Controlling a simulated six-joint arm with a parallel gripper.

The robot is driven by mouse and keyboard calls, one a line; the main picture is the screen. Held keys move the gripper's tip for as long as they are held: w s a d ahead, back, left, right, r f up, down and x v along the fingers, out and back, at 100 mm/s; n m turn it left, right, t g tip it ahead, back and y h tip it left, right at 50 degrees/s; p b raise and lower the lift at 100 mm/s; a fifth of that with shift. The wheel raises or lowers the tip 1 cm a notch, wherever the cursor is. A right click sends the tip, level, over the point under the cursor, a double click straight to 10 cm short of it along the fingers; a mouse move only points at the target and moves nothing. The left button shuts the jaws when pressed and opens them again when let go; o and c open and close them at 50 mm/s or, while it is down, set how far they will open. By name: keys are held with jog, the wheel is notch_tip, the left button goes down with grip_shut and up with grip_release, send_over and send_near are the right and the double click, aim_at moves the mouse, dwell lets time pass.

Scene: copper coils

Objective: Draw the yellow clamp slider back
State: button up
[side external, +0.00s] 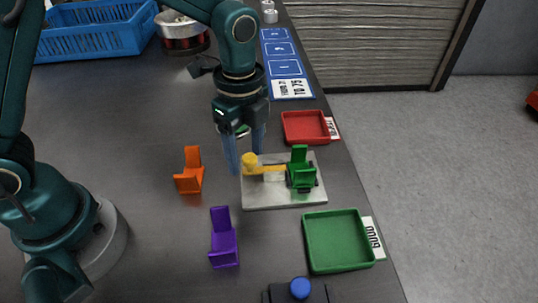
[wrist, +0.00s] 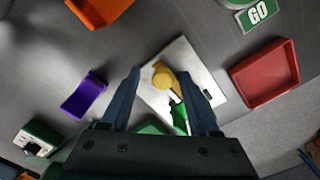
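The yellow clamp slider (side external: 268,169) lies on a pale plate (side external: 284,201), with a round knob at its left end. A green chair-shaped part (side external: 301,172) stands at the slider's right end. In the wrist view, the yellow knob (wrist: 163,77) shows between my fingers, and part of the green piece (wrist: 180,119) shows below it. My gripper (side external: 245,163) points down at the knob, with one finger on either side. It is open; I cannot tell whether either finger touches the knob.
An orange chair-shaped part (side external: 190,172) and a purple one (side external: 223,240) stand left of the plate. A red tray (side external: 305,127) lies behind it and a green tray (side external: 337,241) in front. A device with a blue button (side external: 300,288) is at the bottom edge. A blue crate (side external: 95,30) stands far back.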

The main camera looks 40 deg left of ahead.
aim_at(247, 157)
jog(key=shift+d, duration=0.1)
jog(key=shift+r, duration=2.55)
jog(key=shift+w+a+r, duration=0.2)
jog(key=shift+r, duration=0.15)
jog(key=s+a+r+n+t, duration=0.4)
jog(key=s+a+r+n, duration=0.15)
jog(key=r, duration=0.25)
jog(key=s+a+f+n+t, duration=0.1)
jog(key=s+a+f+n, duration=0.1)
jog(key=s+n, duration=0.5)
jog(key=f+n, duration=0.1)
jog(key=n, duration=0.4)
jog(key=shift+t, duration=0.3)
